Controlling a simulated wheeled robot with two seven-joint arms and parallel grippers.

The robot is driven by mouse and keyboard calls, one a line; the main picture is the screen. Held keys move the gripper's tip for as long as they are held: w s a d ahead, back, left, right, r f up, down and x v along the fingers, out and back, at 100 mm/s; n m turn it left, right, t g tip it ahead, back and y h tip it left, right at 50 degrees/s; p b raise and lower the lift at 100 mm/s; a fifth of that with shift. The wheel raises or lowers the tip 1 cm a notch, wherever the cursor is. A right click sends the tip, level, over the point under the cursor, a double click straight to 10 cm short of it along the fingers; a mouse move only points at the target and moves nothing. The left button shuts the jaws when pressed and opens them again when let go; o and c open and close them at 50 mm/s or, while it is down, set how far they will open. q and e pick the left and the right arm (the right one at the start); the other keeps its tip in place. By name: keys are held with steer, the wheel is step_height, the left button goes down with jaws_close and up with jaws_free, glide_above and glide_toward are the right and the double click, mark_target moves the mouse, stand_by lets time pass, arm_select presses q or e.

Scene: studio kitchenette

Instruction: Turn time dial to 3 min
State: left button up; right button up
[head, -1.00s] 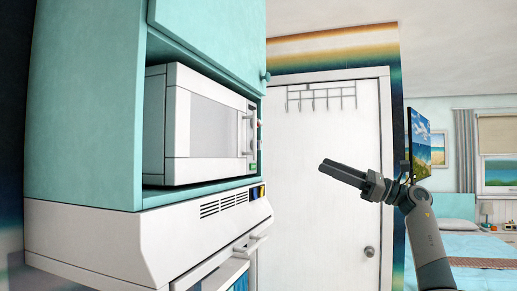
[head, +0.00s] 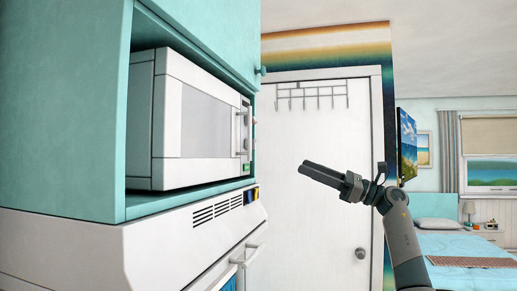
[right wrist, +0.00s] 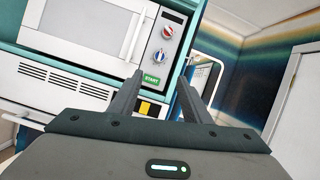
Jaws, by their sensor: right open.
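The white microwave (head: 196,125) sits in a teal cabinet, seen at an angle in the head view. In the right wrist view its control panel shows a red-and-white dial (right wrist: 167,32), a blue-and-white dial (right wrist: 158,57) below it, and a green START button (right wrist: 152,78). The dial markings are too small to read, so I cannot tell which is the time dial. My right gripper (head: 303,168) is open and empty, to the right of the microwave and apart from it. Its two fingers (right wrist: 158,88) show below the dials in the right wrist view. My left gripper is not in view.
The teal cabinet (head: 65,110) surrounds the microwave. A white appliance (head: 160,238) with vents and a handle stands below it. A white door (head: 290,215) with a hook rack (head: 312,95) is behind my right gripper. A bed (head: 455,245) is at the far right.

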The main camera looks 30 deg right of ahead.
arm_select(q)
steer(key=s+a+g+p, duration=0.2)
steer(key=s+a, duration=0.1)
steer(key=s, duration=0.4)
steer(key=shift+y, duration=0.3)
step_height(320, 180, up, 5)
steer(key=p, duration=0.5)
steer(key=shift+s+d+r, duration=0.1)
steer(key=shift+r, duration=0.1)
arm_select(e)
steer(key=x, duration=1.7)
steer(key=shift+s, duration=0.2)
steer(key=shift+c, duration=0.4)
steer(key=shift+a, duration=0.1)
steer(key=c, duration=1)
